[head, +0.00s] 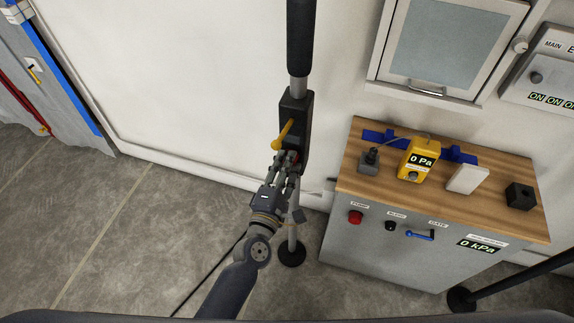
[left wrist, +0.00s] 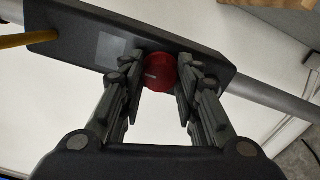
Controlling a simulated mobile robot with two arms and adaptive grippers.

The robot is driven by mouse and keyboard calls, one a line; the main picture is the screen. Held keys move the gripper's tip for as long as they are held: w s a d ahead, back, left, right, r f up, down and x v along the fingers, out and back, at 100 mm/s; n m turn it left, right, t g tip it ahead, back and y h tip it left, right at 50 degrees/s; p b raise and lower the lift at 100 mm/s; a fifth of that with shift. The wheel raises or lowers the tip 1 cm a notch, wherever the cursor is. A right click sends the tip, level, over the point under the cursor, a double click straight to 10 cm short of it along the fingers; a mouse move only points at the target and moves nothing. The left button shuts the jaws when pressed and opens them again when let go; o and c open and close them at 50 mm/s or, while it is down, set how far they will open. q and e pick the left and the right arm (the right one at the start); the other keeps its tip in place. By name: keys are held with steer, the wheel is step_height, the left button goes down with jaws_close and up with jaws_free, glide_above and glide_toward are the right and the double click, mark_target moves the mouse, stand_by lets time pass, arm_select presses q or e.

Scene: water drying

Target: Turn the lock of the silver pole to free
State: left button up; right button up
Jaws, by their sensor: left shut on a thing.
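The silver pole (head: 292,236) stands upright on a round black base, with a black grip at its top. A black lock box (head: 296,107) is fixed on the pole and carries a yellow lever (head: 283,134). The lever also shows at the left edge of the left wrist view (left wrist: 25,39). A red round knob (left wrist: 160,72) sits on the box's face. My left gripper (head: 287,163) is at the lower part of the box. In the left wrist view its fingers (left wrist: 161,80) are closed around the red knob, one on each side. My right gripper is not in view.
A wood-topped cabinet (head: 340,178) stands to the right, with a yellow meter (head: 418,160) and small devices on it. A white wall (head: 200,80) is behind the pole. The grey floor (head: 90,220) at left is clear. A dark pole lies at lower right.

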arm_select(q)
steer(key=o, duration=1.1)
steer(key=v, duration=1.2)
